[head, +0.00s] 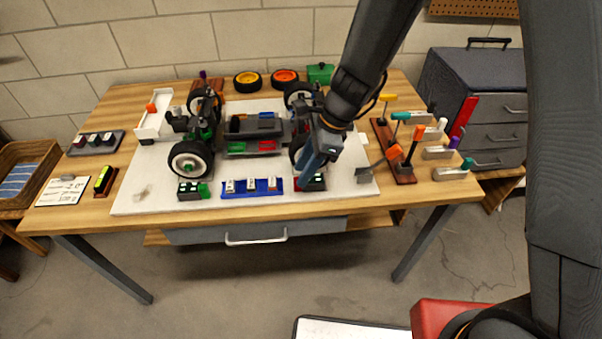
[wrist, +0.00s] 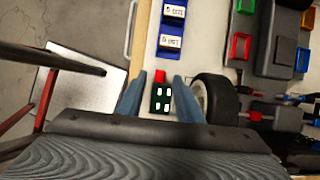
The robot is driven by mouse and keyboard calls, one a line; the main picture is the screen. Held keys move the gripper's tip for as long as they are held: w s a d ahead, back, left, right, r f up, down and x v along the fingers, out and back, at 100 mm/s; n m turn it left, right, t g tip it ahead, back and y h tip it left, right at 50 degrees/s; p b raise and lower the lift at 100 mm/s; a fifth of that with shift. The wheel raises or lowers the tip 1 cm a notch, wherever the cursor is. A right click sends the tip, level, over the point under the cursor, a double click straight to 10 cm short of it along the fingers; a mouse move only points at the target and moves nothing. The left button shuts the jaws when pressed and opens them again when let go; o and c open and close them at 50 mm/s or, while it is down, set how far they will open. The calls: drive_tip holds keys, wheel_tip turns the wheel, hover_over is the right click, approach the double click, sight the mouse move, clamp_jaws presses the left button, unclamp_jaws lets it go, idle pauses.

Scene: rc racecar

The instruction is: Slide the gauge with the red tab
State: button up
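The gauge with the red tab (head: 316,184) is a small dark block with pale marks near the front edge of the white mat. In the wrist view the dark block (wrist: 161,101) lies between my fingers, its red tab (wrist: 160,76) pointing away from my palm. My gripper (head: 310,176) reaches down over this gauge and partly hides it. In the wrist view my gripper (wrist: 158,84) is open, with a gap on each side of the gauge. I cannot tell how far the fingertips are above the mat.
A blue rack of white labelled blocks (head: 252,187) lies left of the gauge, and a gauge with a green tab (head: 193,190) beyond it. A car wheel (wrist: 214,98) stands close beside one finger. Several colored-handled tools (head: 393,152) stand at right.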

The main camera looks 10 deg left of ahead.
drive_tip(key=shift+x, duration=1.15)
